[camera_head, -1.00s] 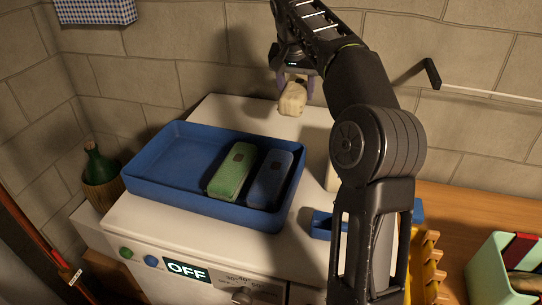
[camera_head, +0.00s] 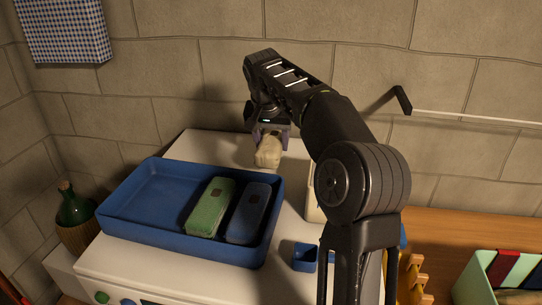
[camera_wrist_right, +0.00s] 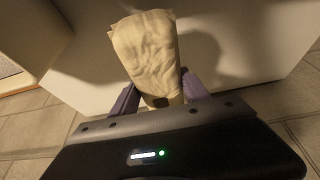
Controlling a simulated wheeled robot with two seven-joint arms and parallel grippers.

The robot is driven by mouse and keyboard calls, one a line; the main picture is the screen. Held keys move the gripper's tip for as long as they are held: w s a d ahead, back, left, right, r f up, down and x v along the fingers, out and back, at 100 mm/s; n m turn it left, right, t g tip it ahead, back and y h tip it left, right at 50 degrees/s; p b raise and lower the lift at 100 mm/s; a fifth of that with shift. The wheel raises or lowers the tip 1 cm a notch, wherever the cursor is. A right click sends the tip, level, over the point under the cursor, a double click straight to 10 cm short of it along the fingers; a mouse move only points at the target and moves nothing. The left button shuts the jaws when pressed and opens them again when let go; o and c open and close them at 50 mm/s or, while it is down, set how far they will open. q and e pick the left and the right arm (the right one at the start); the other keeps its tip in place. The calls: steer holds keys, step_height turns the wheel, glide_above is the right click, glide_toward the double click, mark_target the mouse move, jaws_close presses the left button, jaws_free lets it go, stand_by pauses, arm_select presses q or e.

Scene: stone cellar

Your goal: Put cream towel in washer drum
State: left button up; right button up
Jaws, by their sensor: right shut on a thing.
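The cream towel (camera_head: 268,152) is a small rolled bundle held in my right gripper (camera_head: 270,134), above the back of the white washer top (camera_head: 205,145). In the right wrist view the towel (camera_wrist_right: 146,50) sticks out between the purple fingers of the gripper (camera_wrist_right: 160,92), which are shut on it. A green rolled towel (camera_head: 209,207) and a blue rolled towel (camera_head: 248,212) lie side by side in the blue tray (camera_head: 140,213) on the washer. The washer drum is not in view. My left gripper is not in view.
A green bottle in a wicker base (camera_head: 76,210) stands left of the tray. A small blue box (camera_head: 305,257) is near the washer's right side. A wooden counter (camera_head: 455,232) with a mint crate (camera_head: 468,290) is at right. A stone wall (camera_head: 200,60) closes off the back.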

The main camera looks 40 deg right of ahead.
step_height(320, 180, down, 4)
steer(key=shift+f, duration=0.1)
stand_by(0.4)
steer(key=shift+f, duration=0.25)
steer(key=o, duration=1.4)
steer(key=shift+r, duration=0.1)
